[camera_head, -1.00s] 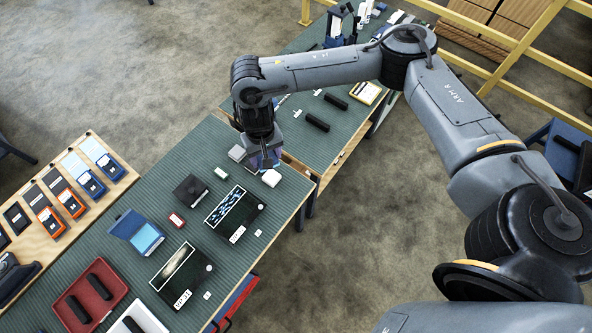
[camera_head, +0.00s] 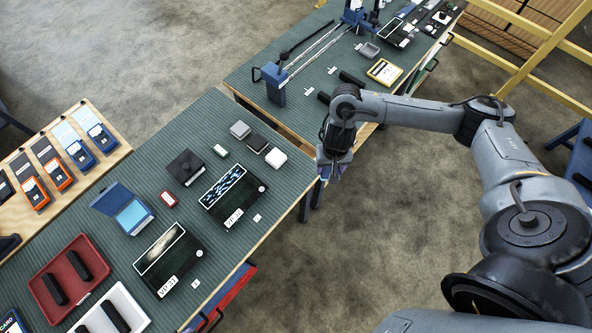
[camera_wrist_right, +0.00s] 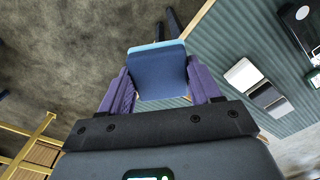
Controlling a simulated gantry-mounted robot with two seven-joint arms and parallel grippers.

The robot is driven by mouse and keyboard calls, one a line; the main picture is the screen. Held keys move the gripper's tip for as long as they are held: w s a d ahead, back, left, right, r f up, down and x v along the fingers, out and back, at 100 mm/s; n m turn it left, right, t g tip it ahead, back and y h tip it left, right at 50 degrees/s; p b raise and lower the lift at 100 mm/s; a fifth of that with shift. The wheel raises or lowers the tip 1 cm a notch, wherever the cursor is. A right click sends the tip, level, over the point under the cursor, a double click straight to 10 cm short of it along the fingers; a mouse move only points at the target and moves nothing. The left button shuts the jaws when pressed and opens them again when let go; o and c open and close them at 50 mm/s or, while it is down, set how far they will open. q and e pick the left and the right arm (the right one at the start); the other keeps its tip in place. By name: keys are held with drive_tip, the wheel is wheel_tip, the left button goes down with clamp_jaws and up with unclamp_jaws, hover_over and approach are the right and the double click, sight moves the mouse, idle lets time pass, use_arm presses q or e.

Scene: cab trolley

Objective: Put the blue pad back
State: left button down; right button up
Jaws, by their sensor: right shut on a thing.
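My right gripper (camera_head: 331,172) hangs just off the front edge of the green-topped table (camera_head: 296,190), above the floor side. In the right wrist view the two purple fingers of this gripper (camera_wrist_right: 161,84) are shut on a blue pad (camera_wrist_right: 160,72) with a lighter blue edge. In the head view the pad is mostly hidden by the gripper. An open blue case (camera_head: 110,196) with a light blue face lies on the table further left. My left gripper is not in view.
A grey pad (camera_head: 240,130), a dark pad (camera_head: 257,142) and a white pad (camera_head: 276,157) lie in a row near the table's corner. A second table (camera_head: 320,82) holds a blue stand with rods (camera_head: 274,84). Dark trays, a red tray (camera_head: 55,262) and a white tray (camera_head: 138,298) sit left.

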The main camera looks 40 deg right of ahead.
drive_tip(key=b, duration=0.4)
hover_over(296, 175)
wheel_tip(296, 175, down, 7)
drive_tip(key=shift+a+f, duration=0.1)
wheel_tip(296, 175, down, 3)
drive_tip(key=shift+f+b, duration=0.2)
drive_tip(key=shift+b, duration=0.25)
drive_tip(key=shift+f, duration=0.25)
drive_tip(key=o, duration=1.1)
